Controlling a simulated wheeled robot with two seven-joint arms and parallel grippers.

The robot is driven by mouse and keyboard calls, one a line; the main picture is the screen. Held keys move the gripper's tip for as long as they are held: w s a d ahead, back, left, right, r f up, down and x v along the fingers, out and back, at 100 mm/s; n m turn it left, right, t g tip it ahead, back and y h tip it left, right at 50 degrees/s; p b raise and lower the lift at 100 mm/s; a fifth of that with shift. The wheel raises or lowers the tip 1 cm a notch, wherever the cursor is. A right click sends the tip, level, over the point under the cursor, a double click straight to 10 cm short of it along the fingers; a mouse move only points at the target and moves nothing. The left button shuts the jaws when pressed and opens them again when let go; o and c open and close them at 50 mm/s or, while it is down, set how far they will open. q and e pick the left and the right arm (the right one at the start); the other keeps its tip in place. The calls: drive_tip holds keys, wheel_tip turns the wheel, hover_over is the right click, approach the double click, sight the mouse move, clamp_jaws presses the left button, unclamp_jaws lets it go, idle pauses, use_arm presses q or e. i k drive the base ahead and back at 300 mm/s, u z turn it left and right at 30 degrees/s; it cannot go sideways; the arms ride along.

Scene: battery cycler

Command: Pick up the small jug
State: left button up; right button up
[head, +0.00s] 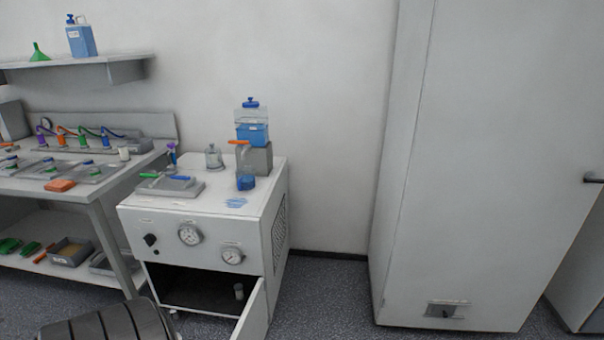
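Which vessel is the small jug I cannot tell for sure. A small vessel with blue liquid (246,182) stands on the white cabinet top, below an orange tap. A small clear vessel (213,158) stands to its left, near the back of the same top. A larger blue-capped container with blue liquid (252,126) sits on a grey block behind the tap. Another blue-capped blue container (82,40) stands on the wall shelf. Neither of my grippers is visible.
The white cabinet (155,218) has gauges and an open lower door (255,314) sticking out in front. A grey tray (170,186) is on its left top. A workbench (80,185) adjoins at left; a tall locker (470,150) stands right. Floor (325,285) between them is clear.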

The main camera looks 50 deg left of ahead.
sight(244, 176)
drive_tip(key=z, duration=0.05)
drive_tip(key=i, duration=1.1)
drive_tip(key=u, duration=0.2)
